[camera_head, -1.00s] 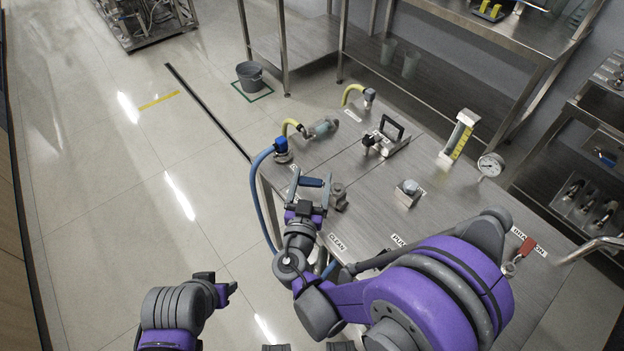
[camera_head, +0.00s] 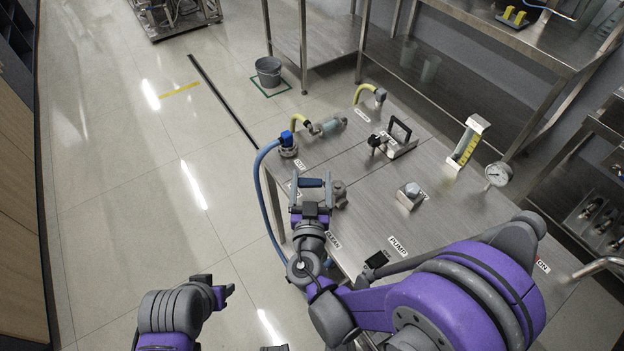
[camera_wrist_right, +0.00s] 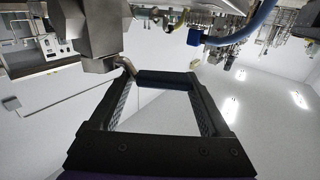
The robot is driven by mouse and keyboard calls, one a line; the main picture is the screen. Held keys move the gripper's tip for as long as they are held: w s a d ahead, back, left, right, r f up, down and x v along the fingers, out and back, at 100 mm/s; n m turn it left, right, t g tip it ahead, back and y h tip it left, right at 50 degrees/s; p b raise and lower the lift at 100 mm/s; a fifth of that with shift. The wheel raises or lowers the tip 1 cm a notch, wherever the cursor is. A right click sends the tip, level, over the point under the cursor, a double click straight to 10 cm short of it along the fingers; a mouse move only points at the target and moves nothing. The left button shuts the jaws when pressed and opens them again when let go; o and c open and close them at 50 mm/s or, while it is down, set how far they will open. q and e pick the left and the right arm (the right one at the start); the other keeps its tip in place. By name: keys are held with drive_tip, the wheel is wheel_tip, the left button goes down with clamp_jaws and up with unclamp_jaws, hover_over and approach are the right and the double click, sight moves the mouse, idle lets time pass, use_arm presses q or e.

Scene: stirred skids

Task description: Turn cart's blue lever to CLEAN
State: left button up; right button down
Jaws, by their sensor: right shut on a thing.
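The blue lever (camera_head: 311,183) is a short bar joined to a grey valve body (camera_head: 338,192) near the left edge of the steel cart (camera_head: 372,221). My right gripper (camera_head: 310,188) is shut on the lever, with its fingers at the two sides. In the right wrist view the dark blue bar (camera_wrist_right: 165,77) spans between the fingertips, beside a metal elbow (camera_wrist_right: 125,67). The CLEAN label (camera_head: 333,240) lies on the cart top, just right of my right wrist. My left gripper (camera_head: 222,292) is over the floor at lower left; its finger gap is unclear.
A blue hose (camera_head: 262,190) runs down the cart's left side. A black-handled clamp (camera_head: 394,143), a metal block with a knob (camera_head: 410,194), a yellow gauge block (camera_head: 467,141) and a dial (camera_head: 498,174) stand on the cart. A bucket (camera_head: 268,72) is behind.

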drive_tip(key=shift+a+f, duration=0.15)
drive_tip(key=shift+a, duration=0.15)
unclamp_jaws()
drive_tip(key=shift+a, duration=0.1)
drive_tip(key=s+a, duration=0.1)
drive_tip(key=s, duration=0.9)
drive_tip(key=shift+s+b, duration=0.4)
drive_tip(key=shift+b, duration=0.05)
